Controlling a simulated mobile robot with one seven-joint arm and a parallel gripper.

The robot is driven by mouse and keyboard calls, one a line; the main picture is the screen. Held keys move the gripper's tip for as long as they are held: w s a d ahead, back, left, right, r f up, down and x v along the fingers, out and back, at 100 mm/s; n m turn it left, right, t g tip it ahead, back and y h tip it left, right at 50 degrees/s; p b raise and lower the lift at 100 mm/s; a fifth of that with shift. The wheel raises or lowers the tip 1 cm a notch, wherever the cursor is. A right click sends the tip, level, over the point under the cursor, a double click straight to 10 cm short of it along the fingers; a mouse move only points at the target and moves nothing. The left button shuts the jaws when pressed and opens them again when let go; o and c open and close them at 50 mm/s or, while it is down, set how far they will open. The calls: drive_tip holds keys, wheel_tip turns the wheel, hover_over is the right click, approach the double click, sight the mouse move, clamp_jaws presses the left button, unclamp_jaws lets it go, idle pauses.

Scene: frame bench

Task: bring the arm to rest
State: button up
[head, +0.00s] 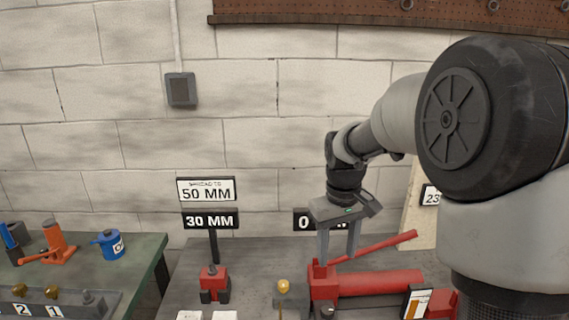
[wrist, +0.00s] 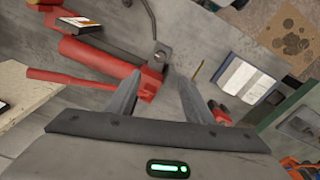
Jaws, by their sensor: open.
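My gripper (head: 337,243) is open, with its fingers pointing down over the grey bench, just above or beside the red hand pump (head: 380,284). I cannot tell whether a finger touches the pump. In the wrist view my gripper (wrist: 168,82) shows two grey fingers apart with nothing held between them. The red pump (wrist: 97,60) lies left of the fingers there, with its red lever (wrist: 70,79) reaching left. My arm comes in from the right in the head view and hides part of the bench behind it.
A small red spreader (head: 214,284) stands left of the pump, below signs reading 50 MM (head: 206,190) and 30 MM (head: 210,221). A green bench (head: 130,262) at left holds a blue cylinder (head: 111,244) and an orange jack (head: 56,244).

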drive_tip(key=s+r+m+t, duration=0.25)
drive_tip(key=s+r, duration=0.25)
drive_tip(key=s, duration=0.6)
drive_tip(key=s+r+m+t, duration=0.1)
drive_tip(key=s+r+t, duration=0.25)
drive_tip(key=s, duration=0.85)
wheel_tip(320, 180, up, 13)
drive_tip(key=g+p, duration=0.1)
drive_tip(key=p, duration=1.1)
drive_tip(key=shift+w, duration=0.25)
